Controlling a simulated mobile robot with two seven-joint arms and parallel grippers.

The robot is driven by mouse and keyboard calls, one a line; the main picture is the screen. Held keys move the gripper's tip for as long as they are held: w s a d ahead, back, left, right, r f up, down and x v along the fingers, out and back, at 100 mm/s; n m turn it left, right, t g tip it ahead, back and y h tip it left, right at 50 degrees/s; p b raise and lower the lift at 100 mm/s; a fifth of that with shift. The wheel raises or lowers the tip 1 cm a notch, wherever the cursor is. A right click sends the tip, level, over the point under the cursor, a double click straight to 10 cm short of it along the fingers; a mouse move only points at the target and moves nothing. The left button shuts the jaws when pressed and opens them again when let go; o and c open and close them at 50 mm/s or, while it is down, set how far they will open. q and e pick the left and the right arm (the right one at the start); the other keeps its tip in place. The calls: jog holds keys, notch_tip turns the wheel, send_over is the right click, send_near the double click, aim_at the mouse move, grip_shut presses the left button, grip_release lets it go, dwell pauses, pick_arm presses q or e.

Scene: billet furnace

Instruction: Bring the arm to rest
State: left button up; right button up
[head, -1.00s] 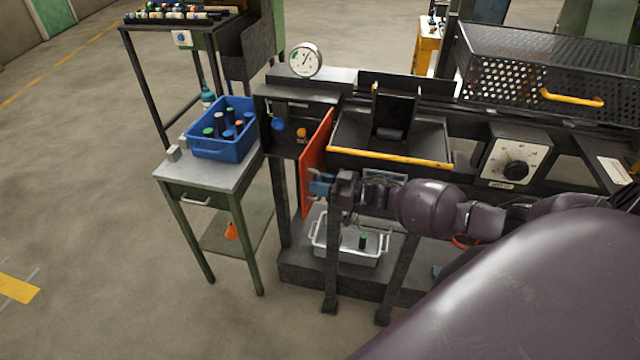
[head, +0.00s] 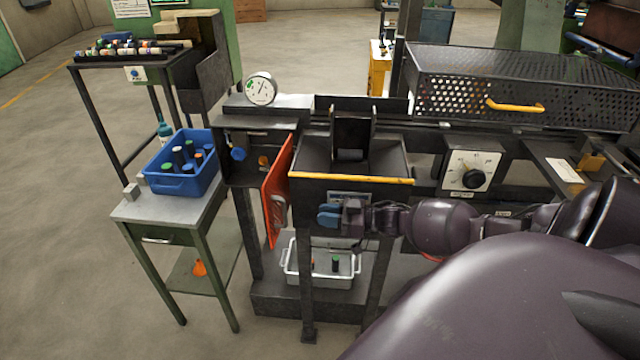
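My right arm comes in from the right, and its gripper (head: 327,216) with blue fingers is in front of the machine, just below the yellow-edged hopper (head: 352,180). The gripper is to the right of the open orange door (head: 276,195) and appears apart from it. The fingers look close together, but at this angle I cannot tell whether they are open or shut. I see nothing clearly held in them. My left gripper is not in view.
A blue crate (head: 187,186) of capped billets stands on a side table (head: 150,212). A grey tray (head: 318,281) with billets is below the gripper. A dial panel (head: 471,170) and a perforated guard (head: 460,97) are right. Open floor lies left.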

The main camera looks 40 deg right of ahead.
dwell(0.5)
jog(key=s+a+f+m+t+h, duration=0.1)
jog(key=s+a+f+m+h, duration=0.1)
jog(key=s+a+f+h, duration=0.3)
jog(key=s+a+f+m+h, duration=0.1)
jog(key=s+a+f+m, duration=0.15)
jog(key=a, duration=0.45)
jog(key=s+a+f+m+g+h, duration=0.2)
jog(key=s+a+h, duration=0.3)
jog(key=s, duration=0.4)
jog(key=shift+s+a+f+g, duration=0.2)
jog(key=shift+s+g, duration=0.15)
jog(key=shift+g, duration=0.35)
dwell(0.4)
